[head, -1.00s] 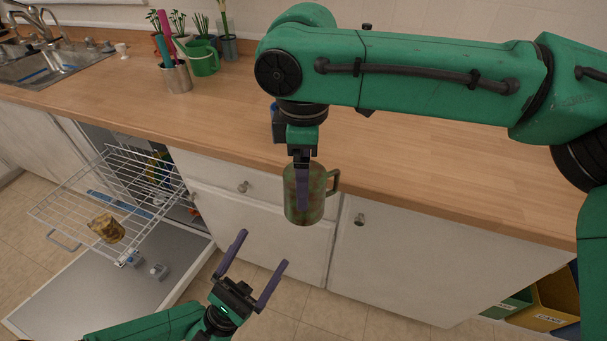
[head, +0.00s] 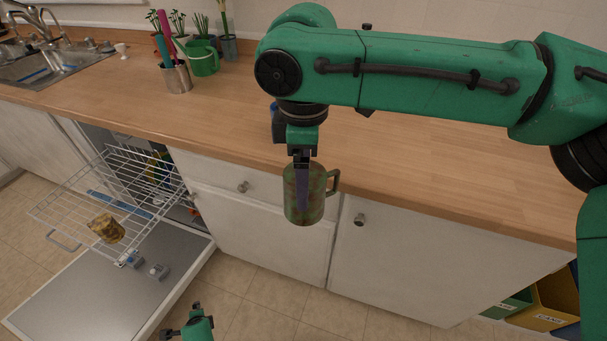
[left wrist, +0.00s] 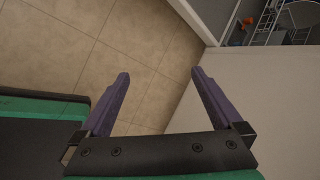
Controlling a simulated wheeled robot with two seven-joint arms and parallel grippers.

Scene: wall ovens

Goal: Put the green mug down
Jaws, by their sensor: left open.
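The green mug (head: 318,190), mottled with brown, is upright in the head view, in front of the counter's front edge and drawers. My right gripper (head: 302,185) comes down from above and is shut on it, with one purple finger over the mug's near side. The mug's handle points right. My left gripper (left wrist: 160,73) is open and empty in the left wrist view, above the tiled floor. In the head view only part of my left wrist shows at the bottom; its fingertips cannot be made out.
The wooden counter (head: 420,165) is largely clear at the middle and right. A green pot (head: 203,58), a metal cup (head: 176,77) and plants stand at the back left, near the sink (head: 50,68). An open dishwasher (head: 130,285) has its rack (head: 75,205) out, holding a brown mug (head: 106,228).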

